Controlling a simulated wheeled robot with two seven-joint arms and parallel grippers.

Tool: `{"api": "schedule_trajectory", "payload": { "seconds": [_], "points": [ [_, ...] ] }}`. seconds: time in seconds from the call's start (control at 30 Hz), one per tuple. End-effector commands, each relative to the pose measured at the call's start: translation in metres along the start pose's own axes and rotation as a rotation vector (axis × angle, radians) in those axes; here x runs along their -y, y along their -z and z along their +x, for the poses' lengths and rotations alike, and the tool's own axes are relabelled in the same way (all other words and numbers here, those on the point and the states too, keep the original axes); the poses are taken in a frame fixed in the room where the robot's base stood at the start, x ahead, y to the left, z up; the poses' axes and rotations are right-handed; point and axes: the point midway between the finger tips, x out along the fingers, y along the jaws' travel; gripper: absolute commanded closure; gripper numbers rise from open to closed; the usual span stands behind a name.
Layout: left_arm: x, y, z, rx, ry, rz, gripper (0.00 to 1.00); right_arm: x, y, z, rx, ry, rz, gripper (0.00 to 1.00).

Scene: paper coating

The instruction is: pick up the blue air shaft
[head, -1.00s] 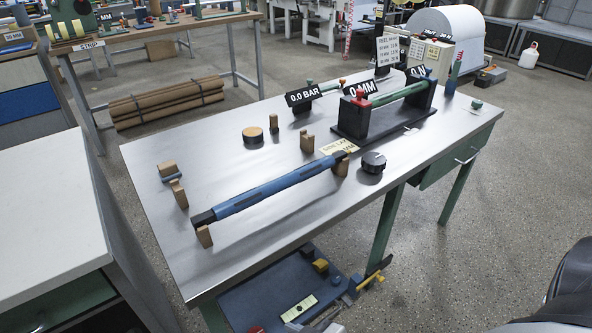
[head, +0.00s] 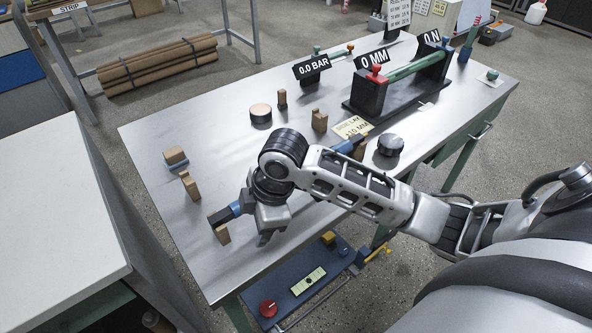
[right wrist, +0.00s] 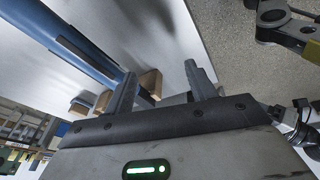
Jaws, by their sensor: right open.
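The blue air shaft (head: 234,210) rests across the table on wooden cradle blocks; the near left block (head: 221,231) shows under its end. My right arm hides most of its middle in the head view. My right gripper (head: 264,236) is over the near part of the shaft, pointing down. In the right wrist view the shaft (right wrist: 72,40) runs from the upper left toward the left finger. The right gripper (right wrist: 164,86) is open there, and a wooden block (right wrist: 151,82) shows beyond the gap between its fingers. I cannot tell whether the shaft lies between them. My left gripper is out of view.
A black stand with a green roller (head: 420,66) and a dark round knob (head: 390,145) are on the table's right side. Small wooden blocks and a round disc (head: 261,113) stand further back. A lower shelf (head: 300,285) holds small parts.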

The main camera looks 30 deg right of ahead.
Motion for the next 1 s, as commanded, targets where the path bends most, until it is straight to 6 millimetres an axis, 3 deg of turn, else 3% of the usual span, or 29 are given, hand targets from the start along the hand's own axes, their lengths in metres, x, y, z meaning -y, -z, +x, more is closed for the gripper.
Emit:
{"api": "schedule_trajectory", "payload": {
  "seconds": [0.03, 0.3, 0.5, 0.67, 1.0],
  "points": [
    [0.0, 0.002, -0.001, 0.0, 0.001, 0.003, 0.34, -0.021, -0.007, -0.017, 0.052, 0.008, -0.066, 0.44],
    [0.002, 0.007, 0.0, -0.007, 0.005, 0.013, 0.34, -0.101, -0.059, -0.111, 0.24, 0.128, -0.301, 0.44],
    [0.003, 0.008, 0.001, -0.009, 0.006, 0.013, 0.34, -0.127, -0.078, -0.153, 0.243, 0.165, -0.341, 0.44],
    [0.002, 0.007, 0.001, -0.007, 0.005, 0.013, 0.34, -0.128, -0.085, -0.144, 0.241, 0.176, -0.347, 0.44],
    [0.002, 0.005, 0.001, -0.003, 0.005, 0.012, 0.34, -0.119, -0.102, -0.076, 0.24, 0.174, -0.346, 0.44]
  ]
}}
